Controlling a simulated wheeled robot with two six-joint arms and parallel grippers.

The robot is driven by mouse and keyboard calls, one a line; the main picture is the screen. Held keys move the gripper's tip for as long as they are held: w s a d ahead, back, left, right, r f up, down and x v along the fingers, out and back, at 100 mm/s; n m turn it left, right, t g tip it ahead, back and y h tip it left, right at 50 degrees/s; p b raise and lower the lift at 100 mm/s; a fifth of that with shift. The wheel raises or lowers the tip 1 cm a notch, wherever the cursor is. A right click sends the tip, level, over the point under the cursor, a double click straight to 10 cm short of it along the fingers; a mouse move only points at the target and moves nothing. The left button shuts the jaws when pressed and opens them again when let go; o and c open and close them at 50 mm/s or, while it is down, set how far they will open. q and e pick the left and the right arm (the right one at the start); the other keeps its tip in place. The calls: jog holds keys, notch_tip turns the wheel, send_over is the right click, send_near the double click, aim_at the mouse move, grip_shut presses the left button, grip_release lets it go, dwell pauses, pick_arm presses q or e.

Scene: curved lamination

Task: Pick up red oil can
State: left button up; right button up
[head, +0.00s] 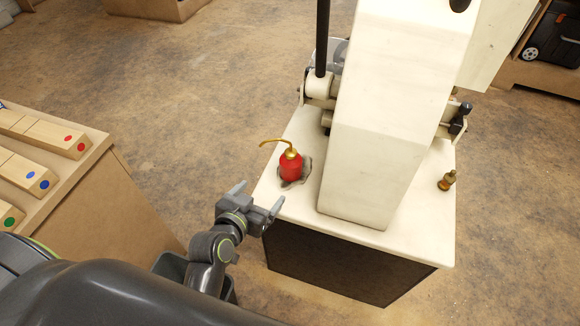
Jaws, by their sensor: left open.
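The red oil can (290,168) stands upright on the front left part of a cream machine's top. It has a brass neck and a thin curved brass spout that points left. A dark grey patch, perhaps a rag or stain, lies under and beside it. My left gripper (257,198) is open and empty, below and left of the can in the picture, near the machine top's left front edge. Its two grey fingers are spread apart and do not touch the can. My right gripper is not in view.
The machine's tall cream body (395,110) rises right of the can. A small brass fitting (447,180) stands at the right edge of the top. A wooden bench (100,190) with marked wood blocks is at the left. Brown floor lies open between them.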

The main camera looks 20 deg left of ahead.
aim_at(286, 170)
pick_arm(q)
jog(key=x, duration=1)
jog(key=shift+w+f, duration=0.2)
jog(key=shift+w, duration=0.1)
jog(key=shift+w+d+f, duration=0.2)
jog(key=shift+w+f, duration=0.05)
jog(key=shift+w, duration=0.35)
jog(key=x, duration=0.2)
jog(key=b+x, duration=0.1)
jog(key=x, duration=0.1)
jog(key=shift+d, duration=0.35)
jog(key=shift+w+f, duration=0.2)
jog(key=shift+w, duration=0.1)
jog(key=shift+c, duration=0.6)
jog(key=shift+r, duration=0.1)
jog(key=c, duration=1.1)
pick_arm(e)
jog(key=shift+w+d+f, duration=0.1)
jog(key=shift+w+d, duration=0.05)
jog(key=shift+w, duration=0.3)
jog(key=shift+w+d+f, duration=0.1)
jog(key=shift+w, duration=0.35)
